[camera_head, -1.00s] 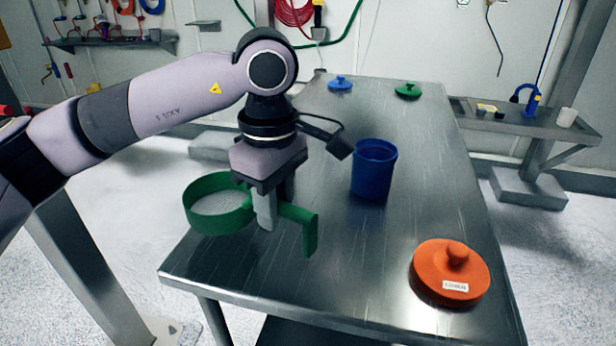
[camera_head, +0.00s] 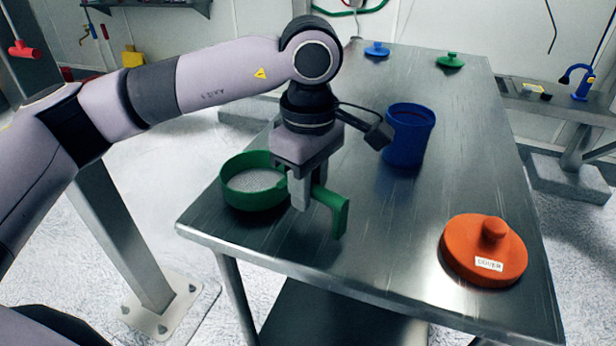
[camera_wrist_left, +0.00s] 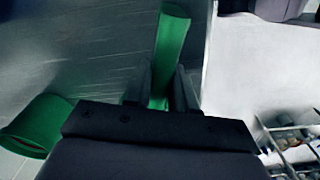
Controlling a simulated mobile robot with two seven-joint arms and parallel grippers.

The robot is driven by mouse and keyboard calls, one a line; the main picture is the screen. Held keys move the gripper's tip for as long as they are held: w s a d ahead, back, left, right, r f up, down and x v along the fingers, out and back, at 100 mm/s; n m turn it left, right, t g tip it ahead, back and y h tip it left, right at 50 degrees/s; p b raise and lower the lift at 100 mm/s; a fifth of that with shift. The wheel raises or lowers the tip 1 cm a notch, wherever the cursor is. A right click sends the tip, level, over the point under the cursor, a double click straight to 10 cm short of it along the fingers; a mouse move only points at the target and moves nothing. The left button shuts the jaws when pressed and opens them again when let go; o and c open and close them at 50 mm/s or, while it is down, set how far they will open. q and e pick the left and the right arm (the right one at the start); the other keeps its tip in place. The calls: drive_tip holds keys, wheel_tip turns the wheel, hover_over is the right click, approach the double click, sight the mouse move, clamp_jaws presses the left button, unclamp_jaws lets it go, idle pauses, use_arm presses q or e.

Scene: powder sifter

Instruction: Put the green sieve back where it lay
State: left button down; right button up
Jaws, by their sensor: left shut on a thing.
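The green sieve (camera_head: 238,196) is a round green ring with a pale mesh and a handle ending in a bent green tab (camera_head: 333,208). My left gripper (camera_head: 299,192) is shut on its handle, with the ring to the left of the fingers. The ring is level, at the left edge of the metal table; I cannot tell whether it touches the top. In the left wrist view the handle (camera_wrist_left: 171,48) runs between the fingers (camera_wrist_left: 160,90), and part of the ring (camera_wrist_left: 38,124) shows at lower left. My right gripper is not in view.
On the metal table (camera_head: 390,225), a blue container (camera_head: 408,138) stands to the right of the gripper. An orange lid (camera_head: 480,258) lies at the front right. A small blue lid (camera_head: 376,50) and a green lid (camera_head: 450,62) lie at the far end.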

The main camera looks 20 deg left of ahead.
use_arm(q)
drive_tip(key=shift+f, duration=0.35)
drive_tip(key=shift+f+b, duration=0.55)
drive_tip(key=shift+f, duration=0.05)
drive_tip(key=c, duration=0.8)
unclamp_jaws()
drive_tip(key=shift+c, duration=0.2)
